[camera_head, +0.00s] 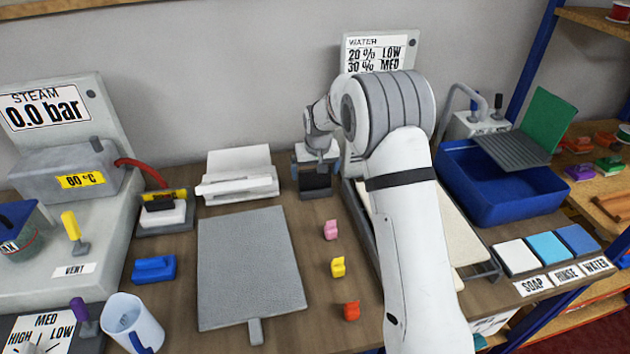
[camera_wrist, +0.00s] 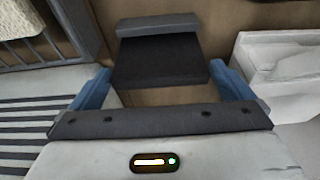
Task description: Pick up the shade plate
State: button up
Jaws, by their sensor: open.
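A dark plate-like block with a grey bar along one edge, which looks like the shade plate (camera_head: 315,181), stands on the wooden table near the wall, left of my arm. In the wrist view its dark face (camera_wrist: 160,62) lies between and just ahead of my blue fingertips. My gripper (camera_head: 317,168) is open right at it, one finger on each side, with a visible gap at both sides. It also shows in the wrist view (camera_wrist: 161,88). Part of the plate is hidden by my wrist in the head view.
A white tray (camera_head: 238,186) is close on the left, and a rack (camera_head: 358,213) with a pale mat is close on the right. A grey board (camera_head: 250,265) with a tab lies in front. Pink (camera_head: 331,230), yellow (camera_head: 338,267) and red (camera_head: 351,311) pieces stand nearby.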

jog(key=c, duration=1)
